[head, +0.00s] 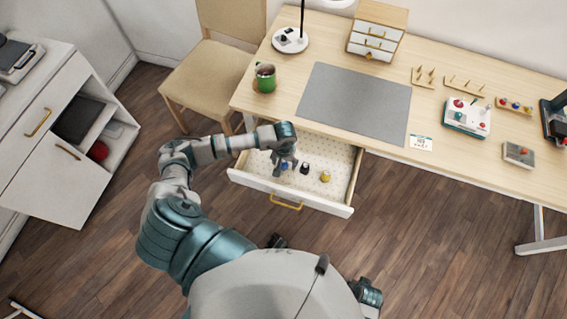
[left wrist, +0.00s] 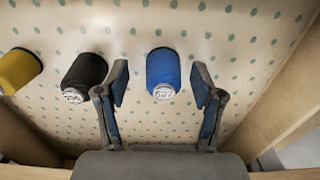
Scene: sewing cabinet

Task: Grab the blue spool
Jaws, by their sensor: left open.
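The blue spool (left wrist: 163,70) stands in the open drawer (head: 335,190), on its dotted liner. My left gripper (left wrist: 160,80) is open, with its two fingers on either side of the blue spool; I see a gap on both sides, wider on the left. In the head view my left gripper (head: 282,168) reaches down into the drawer, and the blue spool (head: 284,166) is partly hidden by it. A black spool (left wrist: 84,76) stands just left of the left finger in the wrist view. A yellow spool (left wrist: 18,70) stands farther left. My right gripper cannot be made out.
The drawer's wooden side wall (left wrist: 285,95) is close on the right in the wrist view. A chair (head: 207,80) stands at left.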

